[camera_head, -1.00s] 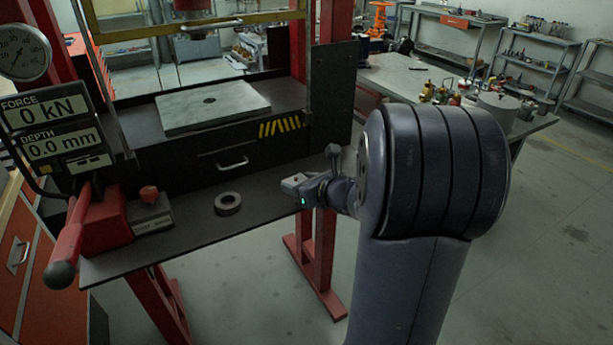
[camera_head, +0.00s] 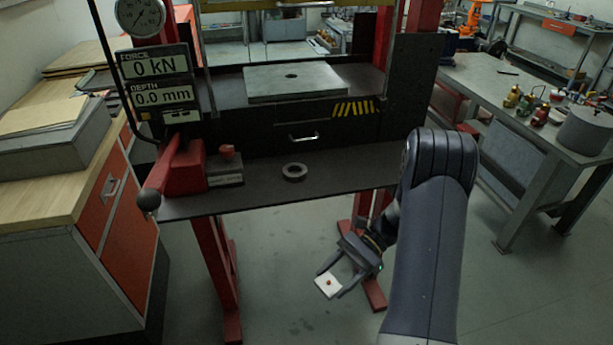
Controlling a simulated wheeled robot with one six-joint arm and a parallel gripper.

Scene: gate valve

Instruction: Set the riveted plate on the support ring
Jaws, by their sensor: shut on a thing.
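The riveted plate (camera_head: 328,286) is a small pale square with a reddish rivet at its middle. My gripper (camera_head: 340,283) is shut on it and holds it over open floor, in front of and below the black shelf's front edge. The support ring (camera_head: 294,172) is a dark grey ring with an open hole. It lies flat on the black shelf of the press, up and to the left of the plate in the picture. Nothing sits on the ring.
The press shelf (camera_head: 256,194) is clear around the ring. A red lever (camera_head: 166,176) and a grey block with a red knob (camera_head: 226,168) stand at its left. A thick plate (camera_head: 293,82) lies on the press bed above. Red legs (camera_head: 215,262) stand below.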

